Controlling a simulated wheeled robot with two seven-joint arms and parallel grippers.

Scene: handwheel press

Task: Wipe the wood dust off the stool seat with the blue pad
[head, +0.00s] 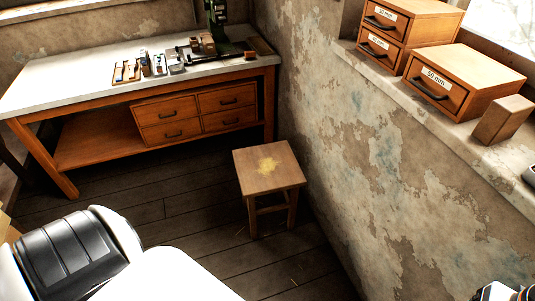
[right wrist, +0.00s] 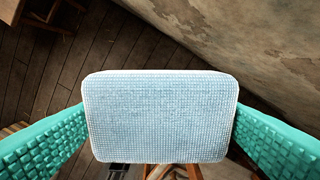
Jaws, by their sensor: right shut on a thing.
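The wooden stool stands on the floor beside the peeling wall in the head view, and its square seat (head: 285,172) faces up. A patch of yellow wood dust (head: 269,165) lies near the middle of the seat. In the right wrist view the light blue pad (right wrist: 160,85), with a woven face, sits between the teal fingers of my right gripper (right wrist: 160,118), which is shut on it. The pad hides much of what is behind it. In the head view the pad does not show. My left gripper is not in view.
A workbench (head: 60,75) with drawers, small tools and a green press (head: 217,15) stands at the back left. A stone ledge (head: 388,77) on the right bears labelled drawer boxes (head: 470,75) and a wooden block (head: 502,120). The plank floor (head: 170,215) around the stool is mostly clear.

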